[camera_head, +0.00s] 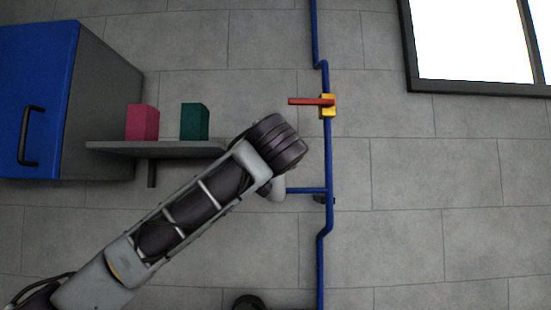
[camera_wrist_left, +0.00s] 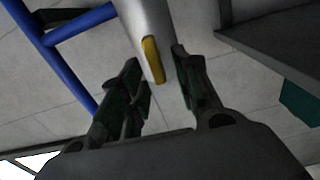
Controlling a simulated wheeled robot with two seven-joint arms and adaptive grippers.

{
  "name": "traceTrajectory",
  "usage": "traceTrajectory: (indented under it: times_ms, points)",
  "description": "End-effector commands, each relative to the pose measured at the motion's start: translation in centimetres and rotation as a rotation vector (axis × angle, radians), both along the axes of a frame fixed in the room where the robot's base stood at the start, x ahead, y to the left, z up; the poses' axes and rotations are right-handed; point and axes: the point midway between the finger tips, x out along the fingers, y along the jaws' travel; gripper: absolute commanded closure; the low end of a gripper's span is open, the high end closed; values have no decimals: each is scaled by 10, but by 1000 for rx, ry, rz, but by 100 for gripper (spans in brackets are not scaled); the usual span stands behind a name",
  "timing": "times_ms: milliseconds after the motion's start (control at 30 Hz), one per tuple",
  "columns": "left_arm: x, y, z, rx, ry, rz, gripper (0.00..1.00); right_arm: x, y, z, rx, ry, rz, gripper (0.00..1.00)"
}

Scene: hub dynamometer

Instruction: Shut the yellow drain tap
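The tap (camera_head: 328,112) is a small yellow body on a vertical blue pipe in the head view. Its red lever (camera_head: 306,101) points left, across the pipe. My left arm comes in from the lower left, and its bulky dark joint is below and left of the lever, apart from it. My left gripper is hidden behind the arm there. In the left wrist view my left gripper (camera_wrist_left: 156,58) has its dark fingers spread. A pale grey part with a yellow patch shows between and beyond them; I cannot tell whether they touch. My right gripper is not in view.
The blue pipe (camera_head: 327,160) has a short side branch below the tap; piping also shows in the left wrist view (camera_wrist_left: 70,75). A shelf (camera_head: 120,147) holds a pink block (camera_head: 142,122) and a teal block (camera_head: 194,121). A blue-fronted cabinet (camera_head: 45,90) stands left. Right of the pipe is clear.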

Motion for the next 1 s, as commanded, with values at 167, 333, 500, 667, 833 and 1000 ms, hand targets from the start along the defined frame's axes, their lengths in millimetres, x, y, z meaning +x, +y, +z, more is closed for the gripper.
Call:
traceTrajectory:
  times_ms: [167, 333, 500, 667, 833, 1000]
  points:
    - [2, 0, -1, 0, 1, 1, 68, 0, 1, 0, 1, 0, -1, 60]
    - [2, 0, -1, 0, 1, 1, 68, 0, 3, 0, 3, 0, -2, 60]
    - [2, 0, -1, 0, 1, 1, 90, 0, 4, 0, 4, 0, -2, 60]
    - [2, 0, -1, 0, 1, 1, 100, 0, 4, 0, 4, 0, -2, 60]
    - [2, 0, -1, 2, 1, 1, 100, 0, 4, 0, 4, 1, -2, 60]
    - [2, 0, -1, 17, 1, 0, 100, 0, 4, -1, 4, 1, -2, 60]
